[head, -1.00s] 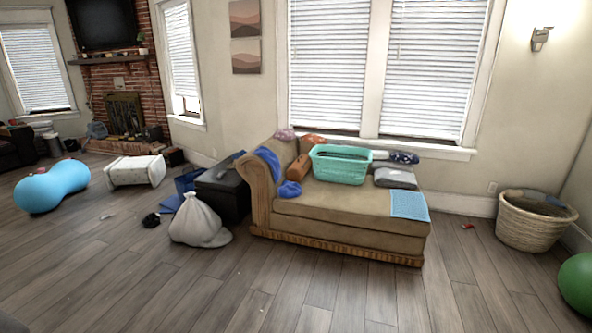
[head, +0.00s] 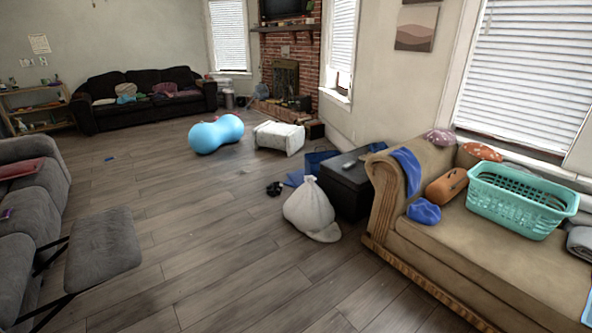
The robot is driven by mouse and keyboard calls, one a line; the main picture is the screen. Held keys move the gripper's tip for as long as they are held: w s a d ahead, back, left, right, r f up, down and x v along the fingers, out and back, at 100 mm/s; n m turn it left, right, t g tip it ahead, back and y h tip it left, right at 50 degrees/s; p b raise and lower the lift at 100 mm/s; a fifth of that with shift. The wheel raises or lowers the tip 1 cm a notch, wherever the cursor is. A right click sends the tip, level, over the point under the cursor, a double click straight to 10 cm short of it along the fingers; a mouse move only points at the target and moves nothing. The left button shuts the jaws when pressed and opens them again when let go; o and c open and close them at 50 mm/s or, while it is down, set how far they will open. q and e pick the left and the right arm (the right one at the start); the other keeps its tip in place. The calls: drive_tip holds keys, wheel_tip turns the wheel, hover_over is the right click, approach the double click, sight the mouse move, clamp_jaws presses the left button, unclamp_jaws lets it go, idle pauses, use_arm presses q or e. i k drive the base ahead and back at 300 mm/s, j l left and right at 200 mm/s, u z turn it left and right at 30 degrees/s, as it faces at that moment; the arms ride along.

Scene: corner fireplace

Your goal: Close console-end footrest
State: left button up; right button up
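A grey recliner sofa (head: 28,205) stands along the left edge of the head view. One footrest (head: 102,247) is swung out from it on dark metal legs, its padded top roughly level above the floor. The sofa's lower left part is cut off by the frame, and I cannot see a console. Neither of my grippers shows in the view.
A wide strip of bare wood floor (head: 195,245) runs between the recliner and the tan chaise (head: 467,240) at right. A white bag (head: 309,207), a black box (head: 346,185) and a blue peanut ball (head: 216,134) stand on the floor. A dark sofa (head: 145,99) is at the back.

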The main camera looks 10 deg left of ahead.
sight(102, 246)
drive_tip(key=i+u, duration=0.25)
drive_tip(key=u, duration=0.15)
drive_tip(key=i+l+u, duration=0.15)
drive_tip(key=u, duration=0.3)
drive_tip(key=i+l+u, duration=0.25)
drive_tip(key=u, duration=0.15)
drive_tip(key=i+l+u, duration=0.2)
drive_tip(key=u, duration=0.25)
drive_tip(key=i+l+u, duration=0.1)
drive_tip(key=l+u, duration=0.3)
